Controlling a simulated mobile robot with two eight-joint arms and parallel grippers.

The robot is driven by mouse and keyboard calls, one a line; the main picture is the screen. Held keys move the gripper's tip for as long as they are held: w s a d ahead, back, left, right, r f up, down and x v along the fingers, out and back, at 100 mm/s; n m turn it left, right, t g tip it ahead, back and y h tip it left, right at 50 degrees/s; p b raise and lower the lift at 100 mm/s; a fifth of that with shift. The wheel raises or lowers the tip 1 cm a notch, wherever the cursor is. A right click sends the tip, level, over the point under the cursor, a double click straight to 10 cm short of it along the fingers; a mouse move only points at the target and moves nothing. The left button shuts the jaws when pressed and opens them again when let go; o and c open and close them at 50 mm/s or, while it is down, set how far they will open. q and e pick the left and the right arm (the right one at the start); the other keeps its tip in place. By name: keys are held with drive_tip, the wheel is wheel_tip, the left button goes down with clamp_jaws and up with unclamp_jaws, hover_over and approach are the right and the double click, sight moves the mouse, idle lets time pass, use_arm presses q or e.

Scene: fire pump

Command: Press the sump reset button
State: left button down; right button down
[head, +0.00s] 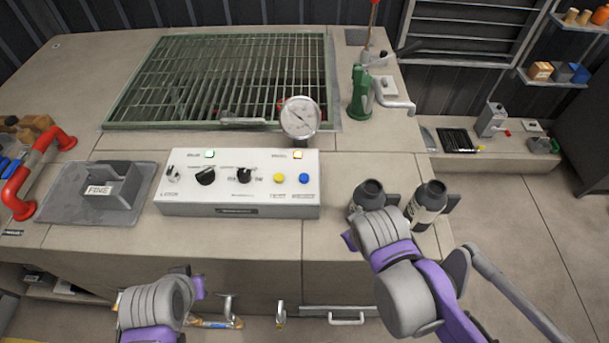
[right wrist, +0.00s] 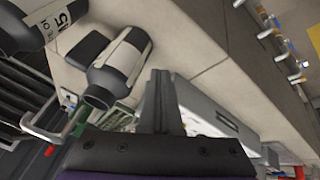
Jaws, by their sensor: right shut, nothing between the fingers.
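A white control box (head: 240,190) stands on the bench in the head view. Its sloped face carries a yellow button (head: 279,178) and a blue button (head: 304,178) at the right, with two black knobs and lit indicators. Its small labels are too blurred to show which button is the sump reset. My right gripper (right wrist: 160,76) is shut and empty in the right wrist view, close to the white box (right wrist: 204,108) and apart from its buttons, which are hidden there. In the head view my right arm hides this gripper. My left arm enters at the bottom; its fingers are not visible.
Two dark bottles (head: 429,204) (head: 369,196) stand right of the box, close to my right arm. A pressure gauge (head: 299,118) rises behind it. A grey tray (head: 70,208) lies left. A green grating (head: 230,78) and green valve (head: 361,94) are farther back.

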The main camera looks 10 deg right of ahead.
drive_tip(key=w+a+r+n+h, duration=0.3)
drive_tip(key=w+r+n, duration=0.2)
drive_tip(key=w+n, duration=0.55)
wheel_tip(320, 180, up, 3)
drive_tip(key=n+t+h+p, duration=0.1)
drive_tip(key=n+t, duration=0.1)
drive_tip(key=n, duration=0.3)
hover_over(301, 179)
drive_tip(key=shift+f, duration=0.2)
drive_tip(key=shift+f, duration=0.1)
wheel_tip(301, 179, down, 8)
drive_tip(key=b, duration=0.5)
drive_tip(key=shift+s, duration=0.1)
drive_tip(key=shift+f, duration=0.3)
drive_tip(key=shift+f+b, duration=0.4)
drive_tip(key=shift+b, duration=0.15)
